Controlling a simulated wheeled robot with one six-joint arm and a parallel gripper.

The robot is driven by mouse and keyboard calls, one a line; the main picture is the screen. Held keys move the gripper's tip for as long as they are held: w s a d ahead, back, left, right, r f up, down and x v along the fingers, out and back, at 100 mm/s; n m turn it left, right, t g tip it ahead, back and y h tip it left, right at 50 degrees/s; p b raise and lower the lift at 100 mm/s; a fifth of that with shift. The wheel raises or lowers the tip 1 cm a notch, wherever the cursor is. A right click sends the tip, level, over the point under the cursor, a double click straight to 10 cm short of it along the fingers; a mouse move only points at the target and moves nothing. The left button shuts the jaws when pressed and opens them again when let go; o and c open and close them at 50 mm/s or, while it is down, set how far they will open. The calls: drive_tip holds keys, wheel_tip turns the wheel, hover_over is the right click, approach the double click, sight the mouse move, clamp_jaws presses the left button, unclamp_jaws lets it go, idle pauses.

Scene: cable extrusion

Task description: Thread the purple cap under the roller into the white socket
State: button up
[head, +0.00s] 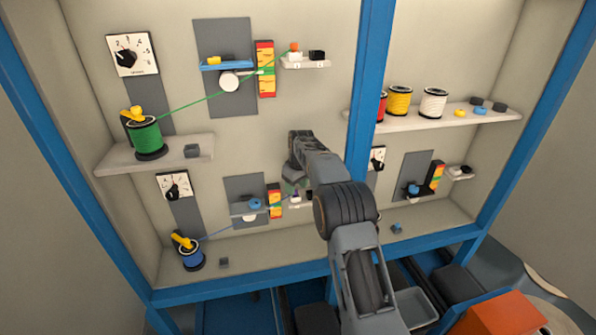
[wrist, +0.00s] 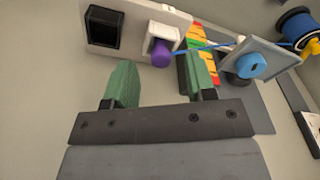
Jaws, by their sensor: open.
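The purple cap (wrist: 160,54) sits at the white socket (wrist: 166,36) in the wrist view, on a pale bracket beside a black socket (wrist: 103,28). It appears seated in the opening, but the depth is hard to tell. A blue cable (wrist: 205,48) runs from the cap past a plate with a blue knob (wrist: 252,65) toward the blue spool (wrist: 294,24). My gripper (wrist: 158,72) is open, its green fingers spread on either side below the cap, not touching it. In the head view my gripper (head: 295,184) is near the lower-left bracket, partly hidden by my arm. The roller is mostly hidden by the plate in the wrist view.
A colored gauge block (wrist: 203,42) stands close to the right finger. In the head view, the blue spool (head: 191,257) sits on the lower shelf, the green spool (head: 147,138) on the shelf above. A blue post (head: 370,80) rises right of my arm.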

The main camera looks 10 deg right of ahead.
wheel_tip(320, 180, up, 12)
drive_tip(key=s, duration=0.1)
drive_tip(key=shift+s+d, duration=0.15)
drive_tip(key=shift+d, duration=0.2)
drive_tip(key=shift+f, duration=0.1)
drive_tip(key=o, duration=0.9)
drive_tip(key=shift+r+p, duration=0.2)
drive_tip(key=shift+p, duration=0.2)
drive_tip(key=shift+s+d+r+p, duration=0.1)
drive_tip(key=shift+s+r+p, duration=0.05)
drive_tip(key=shift+r+p, duration=1.7)
drive_tip(key=shift+f, duration=0.1)
